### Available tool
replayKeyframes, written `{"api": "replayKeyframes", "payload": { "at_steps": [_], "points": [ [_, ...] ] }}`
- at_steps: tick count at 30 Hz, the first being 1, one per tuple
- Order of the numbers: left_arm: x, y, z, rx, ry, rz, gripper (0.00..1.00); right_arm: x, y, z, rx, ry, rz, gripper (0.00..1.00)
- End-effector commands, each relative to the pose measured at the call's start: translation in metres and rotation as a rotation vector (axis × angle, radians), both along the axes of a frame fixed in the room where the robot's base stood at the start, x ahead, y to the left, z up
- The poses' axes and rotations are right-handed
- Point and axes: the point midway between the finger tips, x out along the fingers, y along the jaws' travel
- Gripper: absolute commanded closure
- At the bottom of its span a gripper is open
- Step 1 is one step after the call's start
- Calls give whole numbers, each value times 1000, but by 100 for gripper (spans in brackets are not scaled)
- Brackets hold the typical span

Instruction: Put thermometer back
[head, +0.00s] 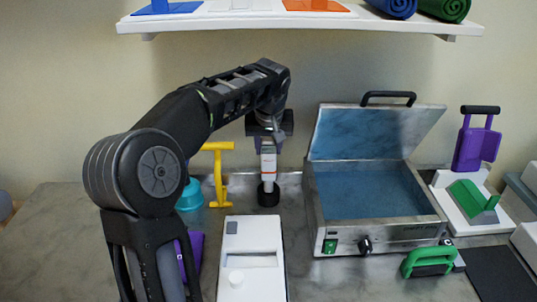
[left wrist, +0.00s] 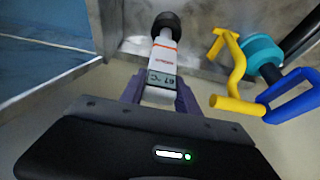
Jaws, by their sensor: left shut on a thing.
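The thermometer (head: 268,163) is white and grey with an orange band, and it hangs upright below my left gripper (head: 268,138). My left gripper is shut on it. In the left wrist view the thermometer (left wrist: 162,58) shows its small display between the fingers of the left gripper (left wrist: 160,92). A short black cylinder (head: 268,194) is at its lower end, near the back of the counter; it also shows in the left wrist view (left wrist: 167,24). I cannot tell whether this is a holder or part of the thermometer. My right gripper is not in view.
An open metal box (head: 375,232) with a blue inside stands close on the right. A yellow handled tool (head: 219,175) and a teal round thing (head: 190,195) are close on the left. A white device (head: 252,282) lies in front. A shelf (head: 300,22) hangs above.

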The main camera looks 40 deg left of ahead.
Motion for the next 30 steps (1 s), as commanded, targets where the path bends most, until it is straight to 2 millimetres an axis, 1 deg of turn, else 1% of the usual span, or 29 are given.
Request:
{"api": "replayKeyframes", "payload": {
  "at_steps": [3, 6, 14, 18, 19, 26, 30],
  "points": [
    [-1, 0, -17, 1, 3, -1, 100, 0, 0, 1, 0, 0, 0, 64],
    [-1, 0, -26, 0, 1, 0, 100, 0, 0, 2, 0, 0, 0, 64],
    [0, 0, -27, 1, -1, 0, 100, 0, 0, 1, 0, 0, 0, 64],
    [0, 0, -31, 0, -1, -1, 100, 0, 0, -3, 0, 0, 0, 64],
    [0, 0, -30, 0, 0, -1, 60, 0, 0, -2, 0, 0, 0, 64],
    [0, 0, -30, 0, 0, -1, 41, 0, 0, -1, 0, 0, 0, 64],
    [0, 0, -30, 0, 0, -1, 40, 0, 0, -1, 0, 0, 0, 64]
  ]
}}
